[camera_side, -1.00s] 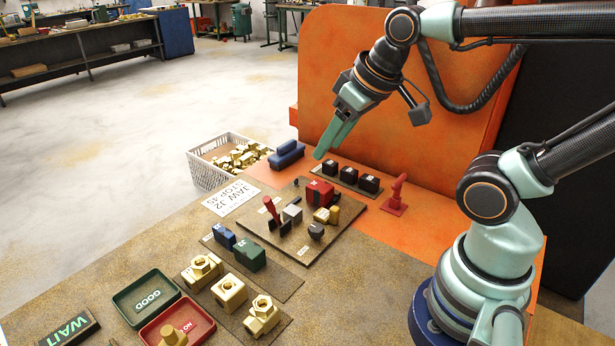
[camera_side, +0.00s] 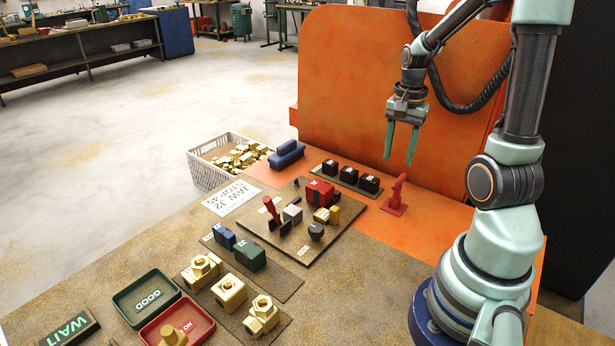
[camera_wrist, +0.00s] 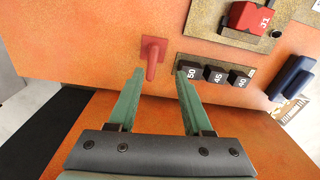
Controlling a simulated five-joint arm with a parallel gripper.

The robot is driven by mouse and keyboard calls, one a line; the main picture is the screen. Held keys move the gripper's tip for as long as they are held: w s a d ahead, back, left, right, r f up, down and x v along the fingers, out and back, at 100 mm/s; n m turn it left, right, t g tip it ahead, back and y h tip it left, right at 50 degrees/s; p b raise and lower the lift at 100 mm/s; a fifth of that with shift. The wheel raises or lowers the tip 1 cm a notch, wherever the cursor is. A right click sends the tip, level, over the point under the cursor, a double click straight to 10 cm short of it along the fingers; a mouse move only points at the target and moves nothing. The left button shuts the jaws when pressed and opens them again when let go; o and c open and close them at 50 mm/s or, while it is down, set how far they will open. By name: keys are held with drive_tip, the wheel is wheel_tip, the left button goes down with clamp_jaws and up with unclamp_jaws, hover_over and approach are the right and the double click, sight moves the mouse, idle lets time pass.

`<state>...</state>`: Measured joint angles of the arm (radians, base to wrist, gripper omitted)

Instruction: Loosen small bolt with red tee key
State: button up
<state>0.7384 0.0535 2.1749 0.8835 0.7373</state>
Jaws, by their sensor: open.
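The red tee key (camera_side: 396,194) stands upright on the orange part of the bench, right of the fixture plate. It also shows in the wrist view (camera_wrist: 153,58), just beyond and between my fingertips. My gripper (camera_side: 402,156) is open, empty and pointing down, above and near the key without touching it. In the wrist view my gripper's fingers (camera_wrist: 158,75) stand apart. The fixture plate (camera_side: 342,222) carries a red block (camera_side: 320,191), a red-handled part (camera_side: 271,208) and small brass and grey pieces. I cannot make out the small bolt for certain.
Three black numbered blocks (camera_side: 349,175) stand left of the key. A blue block (camera_side: 287,155) and a crate of brass parts (camera_side: 212,181) are further left. Brass fittings (camera_side: 229,291) and a green tray (camera_side: 121,299) are in front. An orange panel (camera_side: 345,90) rises behind.

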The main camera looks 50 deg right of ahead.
sight(400, 179)
drive_tip(key=shift+s+d+f+m, duration=0.5)
drive_tip(key=shift+d+f, duration=0.1)
drive_tip(key=shift+d, duration=0.1)
drive_tip(key=shift+f, duration=3.9)
drive_tip(key=shift+c, duration=0.3)
clamp_jaws()
drive_tip(key=shift+r, duration=2.55)
